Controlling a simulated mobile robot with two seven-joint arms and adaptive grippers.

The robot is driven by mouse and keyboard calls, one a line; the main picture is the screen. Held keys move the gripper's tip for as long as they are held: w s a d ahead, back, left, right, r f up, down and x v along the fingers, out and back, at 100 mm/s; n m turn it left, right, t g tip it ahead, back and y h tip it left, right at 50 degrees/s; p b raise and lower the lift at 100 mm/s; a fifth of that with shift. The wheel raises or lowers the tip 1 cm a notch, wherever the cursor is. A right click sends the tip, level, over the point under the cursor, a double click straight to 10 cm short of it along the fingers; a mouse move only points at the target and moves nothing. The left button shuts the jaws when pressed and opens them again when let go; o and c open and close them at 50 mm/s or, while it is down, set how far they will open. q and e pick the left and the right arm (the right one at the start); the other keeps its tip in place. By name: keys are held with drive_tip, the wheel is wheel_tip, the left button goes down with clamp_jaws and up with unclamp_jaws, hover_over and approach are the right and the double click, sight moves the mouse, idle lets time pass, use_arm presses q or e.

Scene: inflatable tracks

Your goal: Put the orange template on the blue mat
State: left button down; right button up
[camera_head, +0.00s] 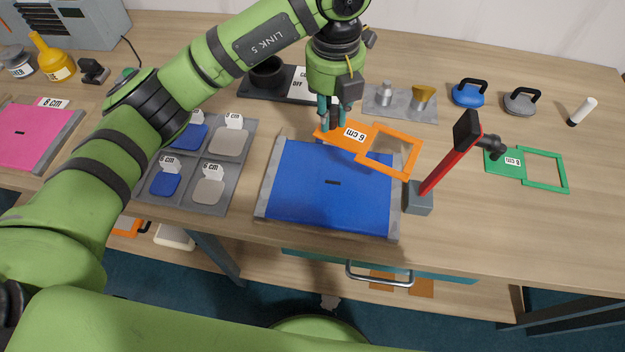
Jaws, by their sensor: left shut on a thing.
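The orange template (366,141) is a flat plate with a square opening at its right end and a "6 CM" label at its left end. My left gripper (331,122) points down and is shut on the template's left part. The template is over the back edge of the blue mat (325,195) and reaches past its back right corner. I cannot tell how high it is above the mat. The blue mat lies flat between grey side strips at the front middle of the table. My right gripper is not in view.
A red post on a grey block (419,198) stands at the mat's right edge. A grey tray (213,195) with blue and grey patches lies to the left. A green template (512,165) lies at the right, and weights and a grey plate (390,107) are behind.

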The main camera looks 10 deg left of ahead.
use_arm(q)
drive_tip(key=n, duration=0.1)
drive_tip(key=d+n, duration=0.1)
drive_tip(key=shift+w+f+n, duration=0.1)
drive_tip(key=shift+n, duration=0.5)
drive_tip(key=p, duration=0.3)
hover_over(279, 174)
drive_tip(key=f, duration=0.6)
drive_tip(key=shift+w+d+f, duration=0.1)
drive_tip(key=shift+d+f, duration=0.05)
drive_tip(key=shift+d, duration=0.05)
drive_tip(key=shift+a+f, duration=0.2)
drive_tip(key=shift+f+p, duration=0.3)
drive_tip(key=shift+p, duration=0.05)
wheel_tip(279, 174, down, 4)
drive_tip(key=shift+r+p, duration=0.2)
drive_tip(key=shift+p, duration=0.4)
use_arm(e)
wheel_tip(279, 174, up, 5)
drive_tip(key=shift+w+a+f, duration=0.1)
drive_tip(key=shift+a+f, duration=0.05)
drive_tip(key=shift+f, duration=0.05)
use_arm(q)
drive_tip(key=shift+f, duration=0.1)
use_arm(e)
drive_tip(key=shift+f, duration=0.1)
